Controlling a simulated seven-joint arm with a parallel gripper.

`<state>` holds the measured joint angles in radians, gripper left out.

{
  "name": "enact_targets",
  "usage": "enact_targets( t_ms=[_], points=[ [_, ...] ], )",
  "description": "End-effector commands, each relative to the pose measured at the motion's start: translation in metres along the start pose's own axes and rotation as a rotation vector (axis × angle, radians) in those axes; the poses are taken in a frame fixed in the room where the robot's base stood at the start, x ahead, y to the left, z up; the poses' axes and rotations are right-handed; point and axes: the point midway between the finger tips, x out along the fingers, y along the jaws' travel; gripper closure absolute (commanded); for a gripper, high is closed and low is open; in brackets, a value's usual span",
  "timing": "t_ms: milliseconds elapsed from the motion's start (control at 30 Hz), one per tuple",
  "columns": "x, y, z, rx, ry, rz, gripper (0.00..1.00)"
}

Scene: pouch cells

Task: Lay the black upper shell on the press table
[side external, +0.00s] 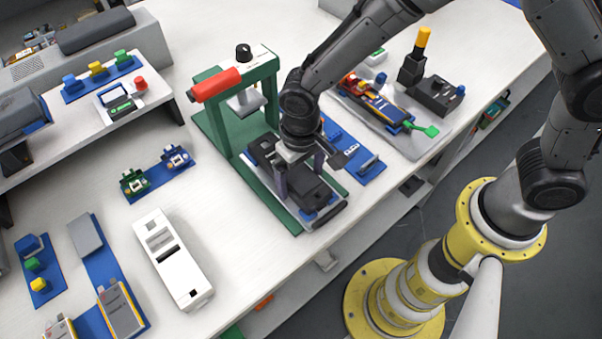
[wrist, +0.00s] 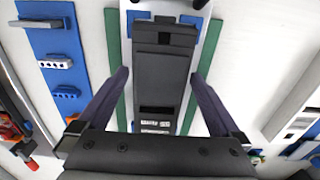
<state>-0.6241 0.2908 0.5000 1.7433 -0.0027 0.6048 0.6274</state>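The black upper shell (side external: 306,188) lies flat on the press table, the sliding carriage over the green base in front of the green press frame (side external: 222,130). In the wrist view the shell (wrist: 162,75) sits lengthwise in the middle, with a small slot near its lower end. My gripper (side external: 300,180) points down over it. Its two dark fingers straddle the shell, one on each side, and a narrow gap shows at least on the left in the wrist view (wrist: 160,72). The fingers look open. The shell's underside and what lies directly beneath are hidden.
The press has a red lever (side external: 214,85). A blue tool strip (side external: 362,160) lies right of the base, and a grey tray (side external: 425,140) beyond it. A long white case (side external: 173,258) lies left on the table. Clear tabletop separates it from the press base.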

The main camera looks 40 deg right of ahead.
Motion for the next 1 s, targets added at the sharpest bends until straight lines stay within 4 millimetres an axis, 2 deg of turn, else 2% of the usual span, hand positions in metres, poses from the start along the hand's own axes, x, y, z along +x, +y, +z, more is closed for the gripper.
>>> enact_targets(
  t_ms=[267, 433, 800, 1000],
  points=[
    [-0.007, 0.0, -0.001, 0.0, 0.002, -0.001, 0.0],
    [-0.034, -0.001, -0.001, 0.0, 0.005, -0.003, 0.0],
    [-0.111, -0.001, -0.001, 0.0, 0.004, -0.003, 0.0],
    [-0.133, 0.0, 0.0, 0.0, 0.002, -0.001, 0.0]
  ],
)
